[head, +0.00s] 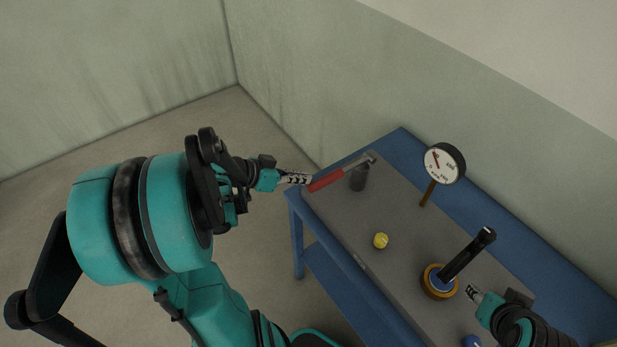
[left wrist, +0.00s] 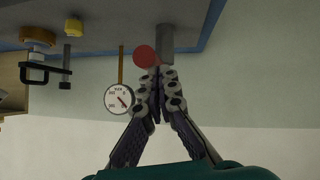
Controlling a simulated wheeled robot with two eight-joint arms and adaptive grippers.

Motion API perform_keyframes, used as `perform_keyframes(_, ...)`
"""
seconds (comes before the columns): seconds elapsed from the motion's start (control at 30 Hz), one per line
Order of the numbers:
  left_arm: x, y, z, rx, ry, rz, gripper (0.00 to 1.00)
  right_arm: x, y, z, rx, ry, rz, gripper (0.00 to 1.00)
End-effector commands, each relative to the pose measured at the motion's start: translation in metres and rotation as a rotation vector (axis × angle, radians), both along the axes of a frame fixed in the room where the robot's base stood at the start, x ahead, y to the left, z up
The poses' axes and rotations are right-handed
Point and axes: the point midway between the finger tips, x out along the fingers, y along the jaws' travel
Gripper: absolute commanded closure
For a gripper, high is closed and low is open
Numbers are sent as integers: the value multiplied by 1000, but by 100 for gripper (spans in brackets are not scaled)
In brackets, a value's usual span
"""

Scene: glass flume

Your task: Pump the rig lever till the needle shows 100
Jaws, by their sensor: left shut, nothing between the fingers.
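The rig lever's red handle (head: 328,181) slants out over the near left end of the grey table top, joined to a dark post (head: 358,178). My left gripper (head: 309,180) is shut and empty, its tips at the handle's free end. In the left wrist view the red handle end (left wrist: 145,56) lies just beyond the fingertips (left wrist: 157,80); whether they touch is unclear. The round white gauge (head: 441,165) stands on a brown stem. Its red needle points to the upper left; its numbers are too small to read surely. My right gripper (head: 472,292) is at lower right; its opening is unclear.
A blue-framed table with a grey top (head: 400,262) stands by the wall. A yellow knob (head: 381,240), a black-handled fitting on an orange ring (head: 438,284) and a blue knob (head: 471,341) are on it. Open floor lies to the left.

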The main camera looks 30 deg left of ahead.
Motion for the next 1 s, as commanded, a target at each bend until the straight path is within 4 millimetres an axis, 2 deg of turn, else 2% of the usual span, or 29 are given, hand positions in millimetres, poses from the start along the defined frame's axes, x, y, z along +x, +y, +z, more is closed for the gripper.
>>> perform_keyframes(0.2,-30,19,22,-1,-1,5,100,0,0,13,0,0,0,60)
perform_keyframes(0.4,-44,28,31,0,-2,3,100,0,0,17,0,0,0,60)
perform_keyframes(1.0,-46,29,32,0,-2,1,100,0,0,17,0,0,0,60)
